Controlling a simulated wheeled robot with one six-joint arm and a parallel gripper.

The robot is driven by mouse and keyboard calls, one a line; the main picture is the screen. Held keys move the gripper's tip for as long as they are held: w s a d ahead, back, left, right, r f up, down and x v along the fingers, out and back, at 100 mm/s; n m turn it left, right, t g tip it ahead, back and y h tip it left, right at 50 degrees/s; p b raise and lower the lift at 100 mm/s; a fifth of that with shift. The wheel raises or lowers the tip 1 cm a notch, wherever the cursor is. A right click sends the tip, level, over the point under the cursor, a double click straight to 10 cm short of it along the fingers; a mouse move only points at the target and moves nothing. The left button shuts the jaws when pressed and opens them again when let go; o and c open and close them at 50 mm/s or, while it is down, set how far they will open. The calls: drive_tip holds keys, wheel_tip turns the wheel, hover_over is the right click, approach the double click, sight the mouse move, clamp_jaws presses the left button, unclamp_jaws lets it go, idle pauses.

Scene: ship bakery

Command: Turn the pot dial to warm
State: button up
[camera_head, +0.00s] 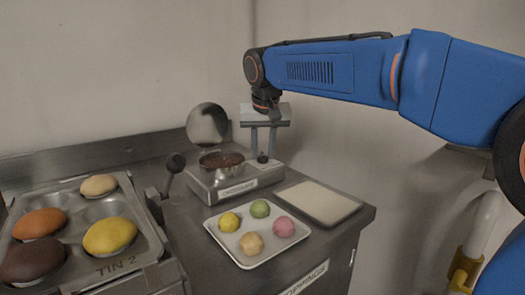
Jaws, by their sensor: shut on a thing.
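The pot unit (237,180) is a low metal box with a label on its front, standing at the back of the counter. A round pot (222,161) of dark brown filling sits in its top. A round lid (207,125) stands raised behind the pot. The small dark dial (262,158) is on top of the unit, right of the pot. My gripper (262,154) points down over the right part of the unit, its two fingers on either side of the dial and shut on it. The dial's marks are too small to read.
A tray (248,262) with several coloured balls lies in front of the unit. A flat pale board (318,203) lies to the right. A metal tin (140,248) with several buns is at the left. A black-knobbed lever (174,165) stands left of the unit.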

drive_tip(key=n+y, duration=0.1)
drive_tip(key=n, duration=0.3)
drive_tip(key=shift+d+y, duration=0.2)
drive_tip(key=shift+y, duration=0.2)
drive_tip(key=n+g+y, duration=0.1)
drive_tip(key=n, duration=0.3)
drive_tip(key=shift+w+d, duration=0.1)
drive_tip(key=shift+w, duration=0.05)
drive_tip(key=n+g+y, duration=0.1)
drive_tip(key=n, duration=0.2)
drive_tip(key=shift+w+n, duration=0.1)
drive_tip(key=shift+n, duration=0.2)
drive_tip(key=shift+d+n+g, duration=0.1)
drive_tip(key=shift+n+g, duration=0.7)
drive_tip(key=shift+n, duration=1)
drive_tip(key=o, duration=1.1)
drive_tip(key=shift+w, duration=0.1)
drive_tip(key=shift+c, duration=0.2)
drive_tip(key=shift+y, duration=0.3)
drive_tip(key=shift+r, duration=0.1)
